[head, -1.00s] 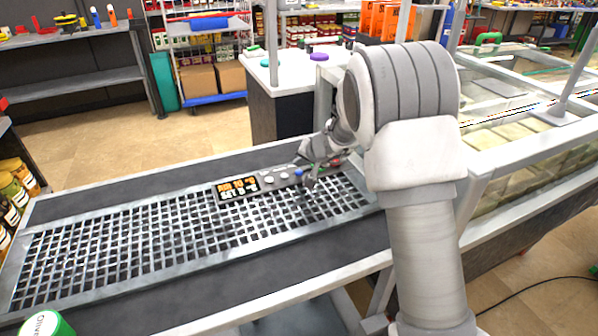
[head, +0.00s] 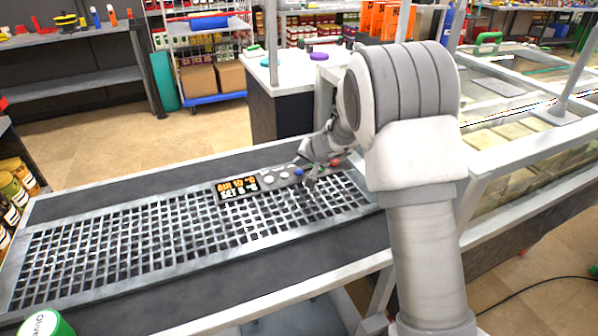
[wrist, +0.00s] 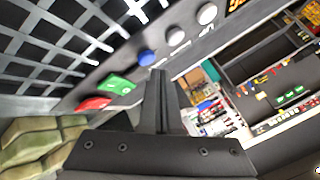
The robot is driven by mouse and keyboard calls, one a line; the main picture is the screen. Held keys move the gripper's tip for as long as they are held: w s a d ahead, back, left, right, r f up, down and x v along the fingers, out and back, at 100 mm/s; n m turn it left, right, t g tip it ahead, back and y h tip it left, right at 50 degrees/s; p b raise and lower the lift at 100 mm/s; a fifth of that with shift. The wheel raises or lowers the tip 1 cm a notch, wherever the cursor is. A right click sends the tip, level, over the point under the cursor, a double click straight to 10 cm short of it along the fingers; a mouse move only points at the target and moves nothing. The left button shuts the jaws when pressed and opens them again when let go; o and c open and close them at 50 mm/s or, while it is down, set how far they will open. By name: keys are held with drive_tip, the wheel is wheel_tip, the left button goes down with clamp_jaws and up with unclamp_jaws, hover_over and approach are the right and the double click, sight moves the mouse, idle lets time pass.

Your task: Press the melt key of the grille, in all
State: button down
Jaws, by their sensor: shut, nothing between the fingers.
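The grille (head: 130,240) is a long metal grid set in a dark counter. Its key panel has a lit orange display (head: 237,188) and a row of round white keys (head: 268,180), a blue key (head: 298,172), a green key and a red key (head: 335,162). In the wrist view the blue key (wrist: 147,58) is just beyond my shut, empty fingertips (wrist: 157,74), with the green key (wrist: 120,85) and red key (wrist: 94,103) to the left. My gripper (head: 311,181) hovers close over the panel; contact cannot be told. Key labels are too small to read, so the melt key cannot be identified.
A glass-topped case (head: 520,130) stands on the right, beside my arm. A dark cabinet with a white top (head: 290,68) stands behind the counter. A green-lidded jar (head: 45,323) is at the lower left. Space above the grid's left part is clear.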

sight(300, 176)
drive_tip(key=shift+f+b, duration=0.45)
drive_tip(key=shift+b, duration=0.1)
drive_tip(key=shift+f+b, duration=0.35)
drive_tip(key=shift+b, duration=0.2)
idle(0.6)
drive_tip(key=shift+r, duration=0.15)
drive_tip(key=shift+r+p, duration=0.45)
drive_tip(key=shift+r, duration=0.2)
wheel_tip(300, 176, up, 5)
drive_tip(key=p, duration=0.3)
drive_tip(key=shift+p, duration=0.35)
idle(0.6)
